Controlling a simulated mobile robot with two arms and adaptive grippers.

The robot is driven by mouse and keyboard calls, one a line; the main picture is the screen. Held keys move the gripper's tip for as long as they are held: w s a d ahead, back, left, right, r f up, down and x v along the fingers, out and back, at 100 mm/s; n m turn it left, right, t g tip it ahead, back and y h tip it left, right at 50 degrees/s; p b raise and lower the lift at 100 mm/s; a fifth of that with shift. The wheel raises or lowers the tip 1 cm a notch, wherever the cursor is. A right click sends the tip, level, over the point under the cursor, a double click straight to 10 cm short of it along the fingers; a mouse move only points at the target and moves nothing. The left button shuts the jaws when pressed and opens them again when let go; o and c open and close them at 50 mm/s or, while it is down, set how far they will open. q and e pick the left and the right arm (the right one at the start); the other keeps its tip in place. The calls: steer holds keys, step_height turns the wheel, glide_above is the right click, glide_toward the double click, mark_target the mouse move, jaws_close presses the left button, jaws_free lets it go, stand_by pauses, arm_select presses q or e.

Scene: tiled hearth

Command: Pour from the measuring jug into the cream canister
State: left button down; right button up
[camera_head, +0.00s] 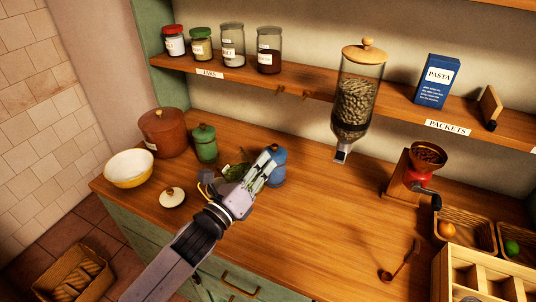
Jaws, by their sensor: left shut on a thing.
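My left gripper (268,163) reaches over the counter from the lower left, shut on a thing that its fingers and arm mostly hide. A blue vessel (279,171) shows right behind the fingertips. I cannot tell whether it is held or only stands behind them. I cannot clearly make out the measuring jug. The cream canister's body is not clearly visible either. A cream lid with a dark knob (172,197) lies on the counter left of my arm. My right gripper is not in view.
A green canister (205,145), a brown crock (161,135) and a yellow-white bowl (129,169) stand at the left. A dispenser (356,100) hangs above the counter. A red grinder (421,172), a wooden scoop (400,262) and baskets are at the right. The middle right counter is clear.

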arm_select(q)
steer(key=shift+s+f+b, duration=0.25)
steer(key=shift+f+b, duration=0.65)
steer(key=shift+b, duration=0.1)
steer(key=shift+f+b, duration=0.75)
steer(key=shift+f, duration=0.05)
steer(key=shift+w+f+b, duration=0.1)
steer(key=shift+f+b, duration=0.2)
steer(key=shift+w+a+r+n+p, duration=0.15)
steer(key=shift+a+r+n+p, duration=0.1)
steer(key=shift+r+n+p, duration=0.4)
steer(key=shift+a+r+n, duration=0.15)
steer(key=shift+r+n, duration=0.1)
steer(key=shift+r, duration=0.2)
steer(key=shift+a+r+n+t, duration=0.35)
steer(key=shift+r+n+t, duration=0.05)
steer(key=shift+r+n, duration=0.45)
steer(key=shift+w, duration=0.1)
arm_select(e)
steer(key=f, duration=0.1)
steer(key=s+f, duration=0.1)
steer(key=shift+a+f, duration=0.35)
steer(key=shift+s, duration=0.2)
